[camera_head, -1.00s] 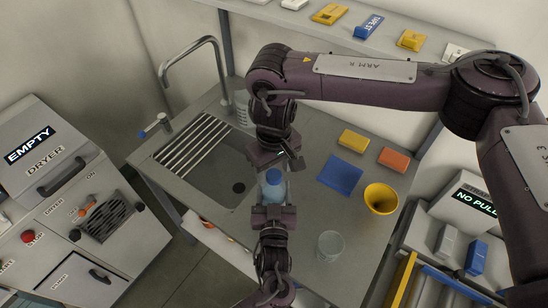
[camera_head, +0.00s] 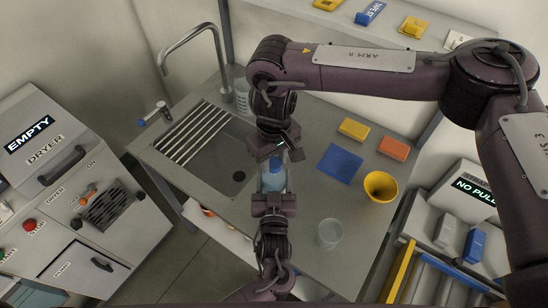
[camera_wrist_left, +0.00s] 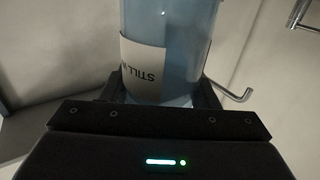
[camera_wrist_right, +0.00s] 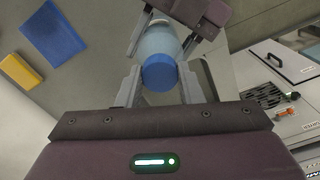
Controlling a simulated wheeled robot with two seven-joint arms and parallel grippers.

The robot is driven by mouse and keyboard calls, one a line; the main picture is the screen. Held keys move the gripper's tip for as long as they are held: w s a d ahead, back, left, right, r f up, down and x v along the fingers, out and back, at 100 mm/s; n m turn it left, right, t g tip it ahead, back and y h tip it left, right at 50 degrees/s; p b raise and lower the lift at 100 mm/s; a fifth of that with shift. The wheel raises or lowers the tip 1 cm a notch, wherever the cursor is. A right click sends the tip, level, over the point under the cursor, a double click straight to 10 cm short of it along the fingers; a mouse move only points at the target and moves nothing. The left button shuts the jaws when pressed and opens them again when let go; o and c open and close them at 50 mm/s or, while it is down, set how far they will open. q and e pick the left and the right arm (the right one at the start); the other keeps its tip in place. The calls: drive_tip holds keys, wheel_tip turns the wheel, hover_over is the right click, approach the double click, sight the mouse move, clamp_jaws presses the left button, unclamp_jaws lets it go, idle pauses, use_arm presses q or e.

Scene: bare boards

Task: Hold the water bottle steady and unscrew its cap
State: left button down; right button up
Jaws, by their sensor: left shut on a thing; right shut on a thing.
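My left gripper (camera_head: 273,195) is shut on the bottle's body from the front. The blue cap (camera_wrist_right: 159,73) sits at the bottle's top and is round. My right gripper (camera_wrist_right: 158,88) is shut on the cap, one finger on each side. In the head view my right gripper (camera_head: 281,158) comes down from behind the bottle and partly hides its top.
A sink (camera_head: 215,165) with a rack lies left of the bottle. To the right are a blue cloth (camera_head: 340,164), yellow (camera_head: 352,128) and orange (camera_head: 393,148) sponges, and a yellow funnel (camera_head: 380,187). A clear cup (camera_head: 330,233) stands at front right.

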drive_tip(key=n, duration=0.3)
drive_tip(key=shift+n, duration=0.3)
drive_tip(key=n, duration=1)
drive_tip(key=shift+w+d, duration=0.1)
drive_tip(key=n, duration=0.4)
drive_tip(key=shift+r+n, duration=0.1)
drive_tip(key=shift+n, duration=0.2)
drive_tip(key=n, duration=1)
drive_tip(key=shift+n, duration=0.4)
drive_tip(key=n, duration=0.6)
drive_tip(key=shift+w+n, duration=0.1)
drive_tip(key=shift+n, duration=0.2)
drive_tip(key=n, duration=0.6)
drive_tip(key=shift+r+n, duration=0.1)
drive_tip(key=shift+n, duration=0.2)
drive_tip(key=n, duration=0.6)
drive_tip(key=shift+n, duration=0.3)
drive_tip(key=n, duration=0.5)
drive_tip(key=shift+n, duration=0.3)
drive_tip(key=shift+r, duration=0.2)
drive_tip(key=shift+r, duration=0.9)
